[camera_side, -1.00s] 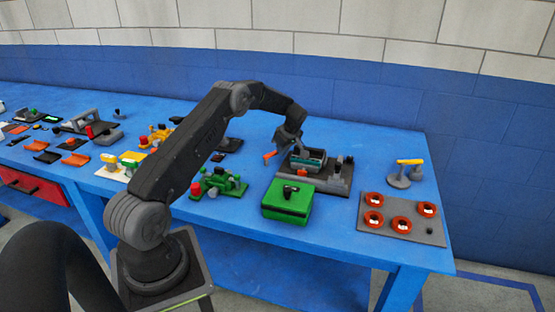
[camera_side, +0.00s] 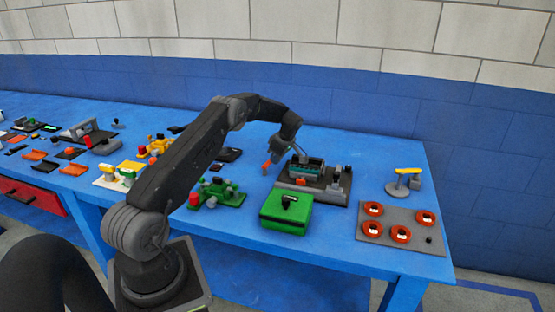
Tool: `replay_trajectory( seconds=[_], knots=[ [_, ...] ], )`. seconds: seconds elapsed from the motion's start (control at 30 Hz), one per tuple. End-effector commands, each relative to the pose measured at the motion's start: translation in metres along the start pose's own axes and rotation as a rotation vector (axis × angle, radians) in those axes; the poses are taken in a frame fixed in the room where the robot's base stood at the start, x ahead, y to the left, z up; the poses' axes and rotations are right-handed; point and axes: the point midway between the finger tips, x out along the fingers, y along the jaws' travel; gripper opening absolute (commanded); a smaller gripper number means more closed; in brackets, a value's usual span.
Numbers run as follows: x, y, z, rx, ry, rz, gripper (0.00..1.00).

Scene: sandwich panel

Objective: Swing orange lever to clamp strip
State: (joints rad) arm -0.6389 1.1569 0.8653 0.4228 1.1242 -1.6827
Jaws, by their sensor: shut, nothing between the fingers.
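The orange lever (camera_side: 266,166) shows as a small orange piece at the left side of a dark grey fixture (camera_side: 325,191). A teal and dark block (camera_side: 306,171) sits on the fixture; I cannot make out the strip itself. My gripper (camera_side: 283,153) is shut and empty, pointing down just above and to the right of the orange lever. Its fingertips are small and dark, and I cannot tell whether they touch the lever.
A green box (camera_side: 286,212) with a black handle stands in front of the fixture. A grey plate (camera_side: 388,240) with orange rings lies at the right, near a yellow-topped stand (camera_side: 408,172). A green assembly (camera_side: 217,194) lies to the left.

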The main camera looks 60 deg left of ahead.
Motion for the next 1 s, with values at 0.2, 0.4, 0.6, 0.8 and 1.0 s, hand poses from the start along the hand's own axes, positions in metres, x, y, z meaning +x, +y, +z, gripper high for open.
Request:
replay_trajectory(
  seconds=[0.2, 0.4, 0.6, 0.8, 1.0],
  knots=[
    [0.003, -0.002, 0.0, 0.001, 0.001, -0.008, 0.0],
    [-0.002, -0.002, 0.0, 0.001, 0.001, -0.007, 0.0],
    [-0.035, -0.001, 0.0, 0.0, 0.0, 0.0, 0.0],
    [-0.081, 0.0, 0.0, 0.0, 0.0, 0.002, 0.0],
    [-0.118, 0.0, 0.0, 0.001, 0.001, 0.001, 0.0]
  ],
)
